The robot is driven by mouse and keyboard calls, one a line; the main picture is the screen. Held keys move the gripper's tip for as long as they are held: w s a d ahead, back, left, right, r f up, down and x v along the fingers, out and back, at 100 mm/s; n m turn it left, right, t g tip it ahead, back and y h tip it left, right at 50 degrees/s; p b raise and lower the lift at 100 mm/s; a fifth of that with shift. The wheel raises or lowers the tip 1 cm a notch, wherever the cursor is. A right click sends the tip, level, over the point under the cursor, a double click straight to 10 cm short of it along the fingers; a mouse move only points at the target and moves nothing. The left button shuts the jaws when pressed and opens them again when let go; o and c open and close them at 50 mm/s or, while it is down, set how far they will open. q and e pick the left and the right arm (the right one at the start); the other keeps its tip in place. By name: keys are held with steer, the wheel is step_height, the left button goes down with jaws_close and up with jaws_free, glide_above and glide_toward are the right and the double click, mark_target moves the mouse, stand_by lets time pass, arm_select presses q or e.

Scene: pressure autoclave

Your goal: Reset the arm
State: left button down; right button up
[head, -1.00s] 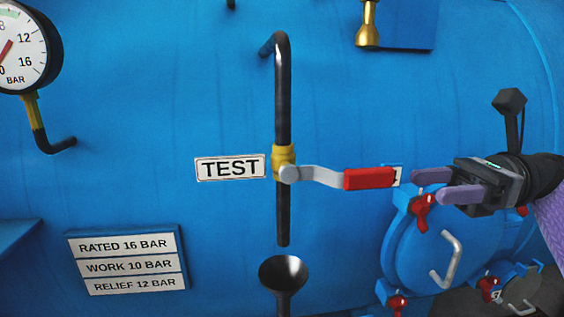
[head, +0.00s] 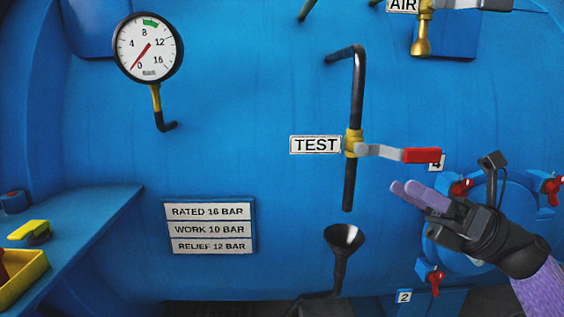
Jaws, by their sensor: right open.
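My right gripper (head: 417,197) is at the right of the head view, with purple fingers pointing up and left. It is open and empty, just below the red handle (head: 423,155) of the test valve and apart from it. The lever points right from the yellow valve body (head: 353,143) on a dark vertical pipe (head: 357,92). My left gripper does not show.
A TEST sign (head: 315,145) is left of the valve and a black funnel (head: 342,240) below the pipe. A round hatch (head: 450,254) with red clamps is behind my right gripper. A pressure gauge (head: 148,47) is upper left. A blue shelf (head: 85,225) holds a yellow bin (head: 22,285).

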steer(key=w+f+m+t+h, duration=0.2)
steer(key=f+m+t+h, duration=0.55)
steer(key=m, duration=0.65)
steer(key=w+f+m+t+h, duration=0.1)
steer(key=f+m+t+h, duration=0.7)
steer(key=m, duration=0.6)
steer(key=s+f+m+g+h, duration=0.7)
steer(key=f+m+g, duration=0.15)
steer(key=f, duration=0.25)
steer(key=s+a+f+m+g, duration=0.1)
steer(key=s+f+m+g, duration=0.3)
steer(key=s, duration=0.6)
steer(key=s+a+f+m+g, duration=0.1)
steer(key=s+f+m+g, duration=0.2)
steer(key=s+f+g, duration=0.6)
steer(key=s+f+t, duration=0.1)
steer(key=s+f, duration=0.2)
steer(key=f, duration=0.5)
steer(key=s+f, duration=0.2)
steer(key=f, duration=0.7)
steer(key=s+d+f, duration=0.1)
steer(key=s+f, duration=0.3)
steer(key=s, duration=0.2)
steer(key=s+d+f+n+g, duration=0.1)
steer(key=s+d+f, duration=0.1)
steer(key=s+f, duration=0.2)
steer(key=shift+s+d, duration=0.15)
steer(key=shift+s, duration=1.1)
